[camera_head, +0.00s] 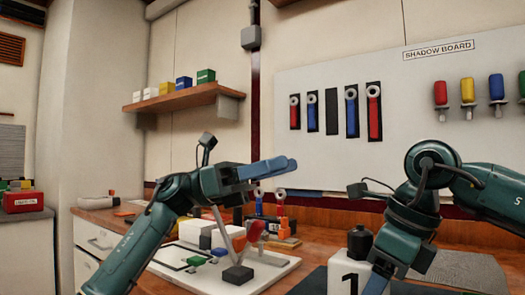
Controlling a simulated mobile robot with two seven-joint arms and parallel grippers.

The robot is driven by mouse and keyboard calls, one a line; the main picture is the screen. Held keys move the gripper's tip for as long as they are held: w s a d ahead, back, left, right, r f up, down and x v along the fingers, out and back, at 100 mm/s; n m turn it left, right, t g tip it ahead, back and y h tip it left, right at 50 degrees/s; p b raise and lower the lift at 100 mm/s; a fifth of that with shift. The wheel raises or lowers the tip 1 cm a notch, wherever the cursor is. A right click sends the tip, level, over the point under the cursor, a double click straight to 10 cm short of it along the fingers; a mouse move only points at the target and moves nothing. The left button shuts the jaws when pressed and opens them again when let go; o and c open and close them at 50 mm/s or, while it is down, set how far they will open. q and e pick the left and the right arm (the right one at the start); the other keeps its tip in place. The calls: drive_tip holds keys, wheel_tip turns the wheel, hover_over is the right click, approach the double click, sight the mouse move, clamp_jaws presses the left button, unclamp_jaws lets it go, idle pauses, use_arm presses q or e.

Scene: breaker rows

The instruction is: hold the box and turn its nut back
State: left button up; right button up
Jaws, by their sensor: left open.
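My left gripper (280,168) is raised over the bench with its blue fingers pointing right, open, with nothing seen between them. A white block marked "1" (343,279) with a black rounded top (360,242) stands at the front of the bench, cut off by the lower picture edge. I cannot tell for sure whether it is the task's box, or whether the black top is the nut. My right gripper (377,286) points down just right of this block, partly out of the picture. Whether it touches the block or how far its fingers are apart is not clear.
A white board (262,279) with small coloured pieces and a dark block (238,274) lies below my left gripper. A dark labelled box (250,225) stands behind it. Dark mats (316,283) lie at the front. A shadow board (400,125) with tools hangs behind.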

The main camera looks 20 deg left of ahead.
sight(343, 257)
use_arm(q)
drive_tip(key=w+a+r+n+t+h, duration=0.2)
drive_tip(key=w+r+n+t, duration=0.1)
drive_tip(key=r, duration=0.5)
drive_tip(key=w+a+r+n+t+h, duration=0.2)
drive_tip(key=w+r+n+t, duration=0.1)
drive_tip(key=r, duration=0.5)
drive_tip(key=shift+w+r+t, duration=0.3)
drive_tip(key=shift+t, duration=0.3)
drive_tip(key=shift+c, duration=0.3)
drive_tip(key=shift+c, duration=1.1)
drive_tip(key=s+d+f+m+g+y, duration=0.15)
drive_tip(key=s+f+y, duration=0.3)
drive_tip(key=f, duration=0.85)
drive_tip(key=s+d+f+m+g+y, duration=0.1)
drive_tip(key=s+f+m+g+y, duration=0.15)
drive_tip(key=s+f, duration=0.7)
drive_tip(key=shift+t+y, duration=0.3)
drive_tip(key=shift+t, duration=0.1)
drive_tip(key=w+d+f, duration=0.1)
drive_tip(key=w+d, duration=0.1)
drive_tip(key=d, duration=0.2)
drive_tip(key=w+d+f, duration=0.1)
drive_tip(key=w+d, duration=0.1)
drive_tip(key=d, duration=0.2)
drive_tip(key=w+d+f, duration=0.1)
drive_tip(key=w+d, duration=0.1)
drive_tip(key=d, duration=0.2)
drive_tip(key=shift+w+f, duration=0.15)
drive_tip(key=shift+w, duration=0.1)
